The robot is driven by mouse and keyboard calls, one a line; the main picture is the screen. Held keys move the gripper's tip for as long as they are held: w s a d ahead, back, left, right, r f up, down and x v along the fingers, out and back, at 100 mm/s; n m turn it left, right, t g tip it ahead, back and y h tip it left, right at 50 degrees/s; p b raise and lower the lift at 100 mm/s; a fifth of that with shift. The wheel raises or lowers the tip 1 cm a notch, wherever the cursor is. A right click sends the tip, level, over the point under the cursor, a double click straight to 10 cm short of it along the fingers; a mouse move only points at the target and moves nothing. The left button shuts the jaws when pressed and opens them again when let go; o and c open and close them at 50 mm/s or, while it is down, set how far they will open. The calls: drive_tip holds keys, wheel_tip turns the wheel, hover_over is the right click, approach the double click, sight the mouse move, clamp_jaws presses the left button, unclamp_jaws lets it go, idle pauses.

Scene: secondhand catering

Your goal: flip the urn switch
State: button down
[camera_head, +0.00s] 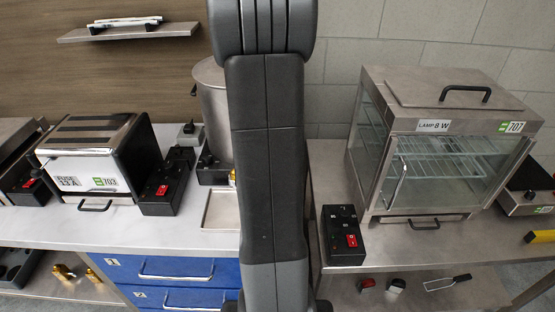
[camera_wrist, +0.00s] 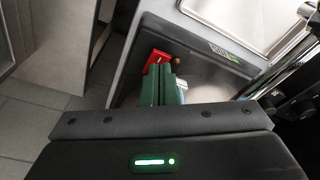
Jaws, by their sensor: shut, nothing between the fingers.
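The urn (camera_head: 212,90) is a tall steel vessel on the left counter in the head view, partly hidden behind my arm. A dark control part (camera_head: 211,170) shows at its foot; no switch on it can be made out there. In the wrist view my gripper (camera_wrist: 160,72) has two green fingers close together, shut and empty. A red switch (camera_wrist: 156,58) on a dark panel (camera_wrist: 197,55) lies right at the fingertips. I cannot tell whether they touch or which way it is set. My gripper is hidden in the head view.
A steel tray (camera_head: 221,210) sits in front of the urn. A toaster (camera_head: 97,155) with a red-switched black box (camera_head: 164,185) stands to the left. A glass warming cabinet (camera_head: 440,150) and another red-switched box (camera_head: 343,235) stand on the right table.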

drive_tip(key=shift+f+b, duration=0.65)
drive_tip(key=shift+f, duration=0.25)
idle(0.3)
drive_tip(key=shift+r+p, duration=2.65)
drive_tip(key=shift+r, duration=0.95)
drive_tip(key=shift+f, duration=0.2)
wheel_tip(320, 180, down, 7)
drive_tip(key=b, duration=0.5)
drive_tip(key=shift+r, duration=0.2)
